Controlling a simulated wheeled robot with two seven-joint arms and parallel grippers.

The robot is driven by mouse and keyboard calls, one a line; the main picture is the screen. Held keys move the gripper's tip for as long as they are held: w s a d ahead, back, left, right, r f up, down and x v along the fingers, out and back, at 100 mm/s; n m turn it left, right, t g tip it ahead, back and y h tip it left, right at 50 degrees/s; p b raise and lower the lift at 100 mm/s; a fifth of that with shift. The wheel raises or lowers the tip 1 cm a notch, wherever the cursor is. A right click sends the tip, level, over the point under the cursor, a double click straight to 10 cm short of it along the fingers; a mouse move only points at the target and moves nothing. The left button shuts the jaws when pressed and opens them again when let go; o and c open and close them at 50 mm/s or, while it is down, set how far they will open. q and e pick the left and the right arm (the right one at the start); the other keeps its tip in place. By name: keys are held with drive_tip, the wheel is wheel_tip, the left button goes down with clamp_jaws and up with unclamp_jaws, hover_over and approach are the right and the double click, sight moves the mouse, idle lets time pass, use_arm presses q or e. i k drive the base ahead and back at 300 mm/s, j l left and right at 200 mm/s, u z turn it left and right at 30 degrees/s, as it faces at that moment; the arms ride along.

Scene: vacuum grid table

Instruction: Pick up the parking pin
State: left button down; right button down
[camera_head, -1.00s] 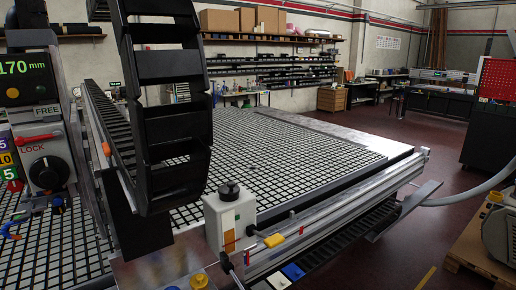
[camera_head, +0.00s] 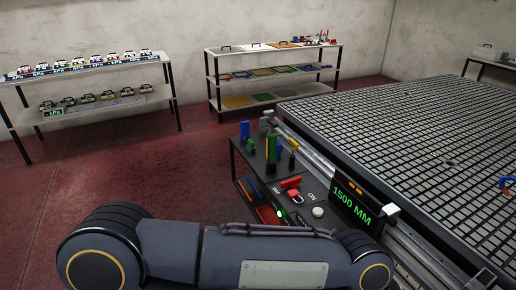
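I cannot tell for sure which thing is the parking pin. Several upright coloured pins stand on a dark side bench (camera_head: 262,178) in the middle: a tall green one (camera_head: 271,150), a blue one (camera_head: 244,130) and a yellow one (camera_head: 293,148). A red handled part (camera_head: 290,183) lies nearer the bench's front, with a red lock-like part (camera_head: 296,196) beside it. One of my arms crosses the bottom of the view. Neither gripper shows.
The vacuum grid table (camera_head: 400,125) fills the right side, with a metal rail along its near edge. Two loaded shelf racks (camera_head: 90,78) (camera_head: 275,72) stand by the wall. Red floor at left is clear.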

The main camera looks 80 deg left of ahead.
sight(295, 144)
drive_tip(key=u, duration=2.55)
drive_tip(key=i+j+z, duration=0.1)
drive_tip(key=z, duration=1.15)
drive_tip(key=i+j+z, duration=0.2)
drive_tip(key=j+z, duration=0.15)
drive_tip(key=j, duration=0.2)
drive_tip(key=i+j+z, duration=0.1)
drive_tip(key=j+z, duration=0.25)
drive_tip(key=j, duration=0.2)
drive_tip(key=j+z, duration=0.35)
drive_tip(key=j, duration=0.25)
drive_tip(key=k+j, duration=0.1)
drive_tip(key=j, duration=1.9)
drive_tip(key=i+z, duration=0.05)
